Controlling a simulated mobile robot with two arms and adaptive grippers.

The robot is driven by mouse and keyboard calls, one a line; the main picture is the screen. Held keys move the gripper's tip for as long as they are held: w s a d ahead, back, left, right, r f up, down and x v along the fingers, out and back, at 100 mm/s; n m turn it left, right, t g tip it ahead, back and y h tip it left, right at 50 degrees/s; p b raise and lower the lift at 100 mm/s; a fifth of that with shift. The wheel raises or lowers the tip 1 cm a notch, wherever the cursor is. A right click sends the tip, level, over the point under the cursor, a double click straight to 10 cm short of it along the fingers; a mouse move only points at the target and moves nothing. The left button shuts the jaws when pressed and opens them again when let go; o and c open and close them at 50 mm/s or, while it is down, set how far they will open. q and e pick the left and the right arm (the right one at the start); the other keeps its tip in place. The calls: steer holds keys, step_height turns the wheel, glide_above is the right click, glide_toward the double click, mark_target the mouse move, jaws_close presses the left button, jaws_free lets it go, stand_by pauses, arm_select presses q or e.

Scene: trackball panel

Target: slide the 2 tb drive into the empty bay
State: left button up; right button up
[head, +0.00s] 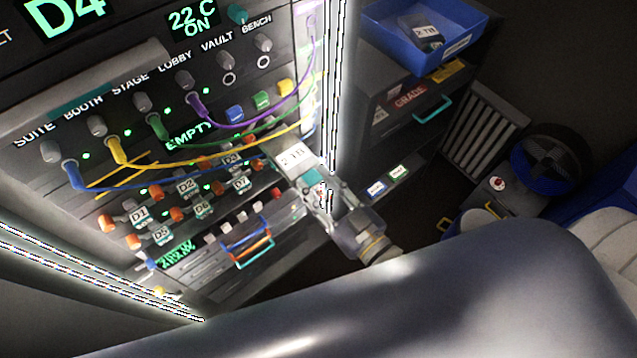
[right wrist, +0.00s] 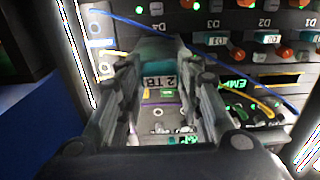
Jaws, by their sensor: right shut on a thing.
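My right gripper (head: 318,188) is shut on the 2 TB drive (head: 297,157), a block with a white label and a teal part. In the right wrist view, the drive (right wrist: 161,82) sits between the two fingers (right wrist: 165,100). The drive is in front of the rack's right side, beside the drives marked D3 (head: 231,160) and D7 (head: 242,183). I cannot tell whether it touches the rack. The empty bay's opening is not clearly visible; the drive covers the area right of D3. A green EMPTY sign (head: 188,135) glows above the drives. My left gripper is not in view.
Blue, yellow, green and purple cables (head: 255,122) hang across the rack front above the drives. A lit vertical rail (head: 330,90) edges the rack. A blue bin (head: 425,38) holding another 2 TB-labelled item (head: 422,32) stands on a dark cabinet at upper right.

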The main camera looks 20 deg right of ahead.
mark_target(278, 143)
steer(key=shift+p, duration=0.5)
stand_by(1.2)
steer(key=shift+x, duration=1)
steer(key=shift+b+x, duration=0.4)
steer(key=shift+x, duration=5.65)
steer(key=o, duration=1.1)
steer(key=shift+f, duration=0.1)
